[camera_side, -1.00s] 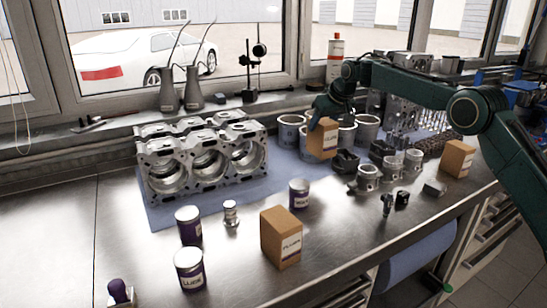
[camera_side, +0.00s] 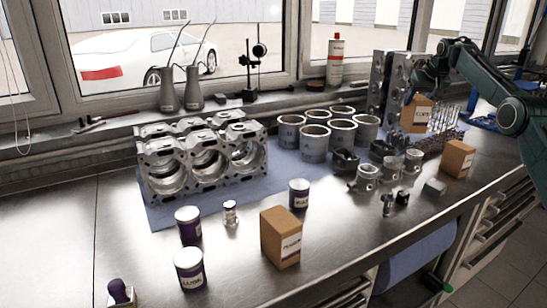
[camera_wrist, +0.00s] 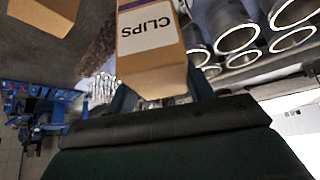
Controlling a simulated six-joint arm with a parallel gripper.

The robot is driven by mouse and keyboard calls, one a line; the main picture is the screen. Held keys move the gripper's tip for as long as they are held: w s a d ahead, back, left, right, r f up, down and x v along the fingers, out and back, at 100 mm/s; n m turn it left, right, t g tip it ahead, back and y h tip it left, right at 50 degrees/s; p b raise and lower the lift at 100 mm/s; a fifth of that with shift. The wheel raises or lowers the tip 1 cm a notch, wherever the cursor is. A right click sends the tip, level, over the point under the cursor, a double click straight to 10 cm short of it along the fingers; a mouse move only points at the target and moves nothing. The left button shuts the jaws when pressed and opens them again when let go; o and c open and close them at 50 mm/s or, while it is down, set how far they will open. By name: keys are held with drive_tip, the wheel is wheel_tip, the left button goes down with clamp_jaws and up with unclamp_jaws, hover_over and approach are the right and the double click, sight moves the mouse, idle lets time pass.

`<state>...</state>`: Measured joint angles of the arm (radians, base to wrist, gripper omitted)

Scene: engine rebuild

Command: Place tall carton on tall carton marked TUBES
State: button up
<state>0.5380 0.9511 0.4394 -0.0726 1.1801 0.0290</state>
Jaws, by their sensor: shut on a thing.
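My gripper (camera_side: 428,92) is shut on a tall orange-brown carton (camera_side: 416,114) and holds it above the back right of the bench. In the wrist view the held carton (camera_wrist: 155,50) has a white label reading CLIPS, and my gripper (camera_wrist: 162,96) has a finger on each side of it. A second tall carton (camera_side: 458,159) stands near the bench's right edge; its label is too small to read. Part of a carton (camera_wrist: 45,12) shows at the upper left of the wrist view. A third carton (camera_side: 281,238) stands at the front; its label is not clearly legible.
Several cylinder liners (camera_side: 314,144) stand behind small pistons (camera_side: 367,177). An engine block (camera_side: 200,160) sits on the left. Purple-labelled cans (camera_side: 189,269) stand in front. Upright metal parts (camera_side: 385,85) are close left of the held carton. Bench around the right carton is mostly clear.

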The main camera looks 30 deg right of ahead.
drive_tip(key=s+d+r+m, duration=0.1)
drive_tip(key=s+d, duration=0.5)
drive_tip(key=d, duration=0.2)
drive_tip(key=s+d+r+m+g+h, duration=0.1)
drive_tip(key=s+d+r+m, duration=0.1)
drive_tip(key=s+d, duration=0.5)
drive_tip(key=shift+s+d+r+m+h, duration=0.25)
drive_tip(key=shift+s+d+m+h, duration=0.05)
drive_tip(key=shift+d, duration=0.05)
drive_tip(key=shift+w+f, duration=0.1)
drive_tip(key=shift+f, duration=0.1)
drive_tip(key=shift+f, duration=1.8)
drive_tip(key=shift+f, duration=0.15)
drive_tip(key=shift+f, duration=1.85)
drive_tip(key=shift+f, duration=0.15)
drive_tip(key=o, duration=1.5)
drive_tip(key=shift+f, duration=0.1)
